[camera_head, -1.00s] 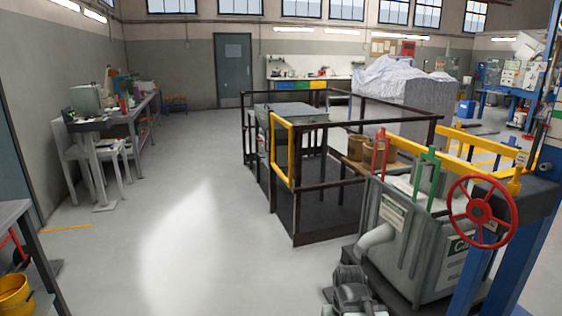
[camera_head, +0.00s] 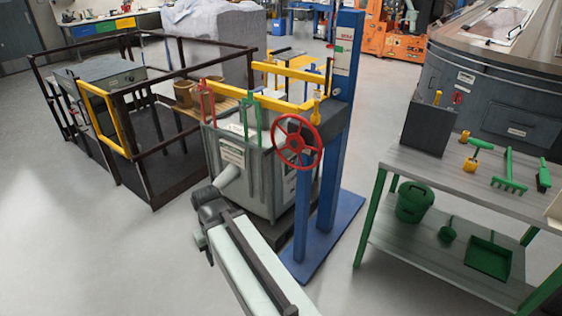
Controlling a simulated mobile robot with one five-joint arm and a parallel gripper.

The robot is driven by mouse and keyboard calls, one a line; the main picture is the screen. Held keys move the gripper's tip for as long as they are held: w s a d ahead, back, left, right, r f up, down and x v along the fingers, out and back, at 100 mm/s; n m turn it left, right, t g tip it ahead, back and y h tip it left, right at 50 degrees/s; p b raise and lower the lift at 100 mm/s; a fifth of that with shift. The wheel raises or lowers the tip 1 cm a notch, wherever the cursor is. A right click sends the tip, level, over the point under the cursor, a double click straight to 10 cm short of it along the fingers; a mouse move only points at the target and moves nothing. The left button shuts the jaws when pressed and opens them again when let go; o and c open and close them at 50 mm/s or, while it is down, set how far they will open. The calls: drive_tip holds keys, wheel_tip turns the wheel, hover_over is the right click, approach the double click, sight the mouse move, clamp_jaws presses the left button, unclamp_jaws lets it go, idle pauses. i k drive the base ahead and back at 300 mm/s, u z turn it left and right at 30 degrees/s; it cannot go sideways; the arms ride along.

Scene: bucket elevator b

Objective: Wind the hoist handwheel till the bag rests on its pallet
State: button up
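The red handwheel (camera_head: 297,142) is on a dark block on the blue hoist column (camera_head: 344,90), right of centre. Yellow beams (camera_head: 290,70) run left from the column above a grey labelled bin (camera_head: 232,155). A red upright fitting (camera_head: 207,102) and a green one (camera_head: 247,112) stand over the bin. I cannot pick out the bag or its pallet for certain; pale material (camera_head: 238,130) shows at the bin's top. My arm reaches in from the bottom, left of the wheel and apart from it in the picture. My gripper's fingers cannot be made out.
A dark-railed enclosure with a yellow gate (camera_head: 102,118) stands at left. A grey bench with green legs (camera_head: 378,205) holds tools and green containers at right. The hoist's blue base plate (camera_head: 345,215) lies on the floor. Clear floor shows between hoist and bench.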

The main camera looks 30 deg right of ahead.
sight(295, 143)
drive_tip(key=u, duration=0.6)
drive_tip(key=i, duration=0.75)
drive_tip(key=u, duration=0.55)
